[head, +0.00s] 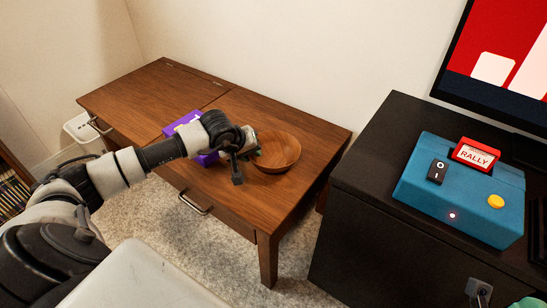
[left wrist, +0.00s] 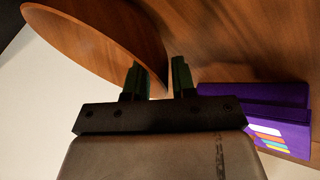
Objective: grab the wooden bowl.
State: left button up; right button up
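The wooden bowl (head: 283,150) sits upright on the brown wooden table (head: 305,122), near its right end. In the left wrist view, the bowl (left wrist: 95,35) fills the upper left, and its rim reaches down between the fingers. My left gripper (head: 255,152) is at the bowl's left side in the head view. Its two fingers show apart in the left wrist view (left wrist: 159,78), with a visible gap between them and the rim edge in that gap. Whether a finger touches the bowl is unclear. My right gripper is not in view.
A purple box (head: 182,122) lies on the table left of the bowl, partly hidden by my left arm; it also shows in the left wrist view (left wrist: 265,118). A black cabinet (head: 365,185) with a blue box (head: 460,190) stands to the right. The table's back is clear.

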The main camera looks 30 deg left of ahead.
pick_arm(q)
grip_shut()
jog(key=shift+r, duration=0.1)
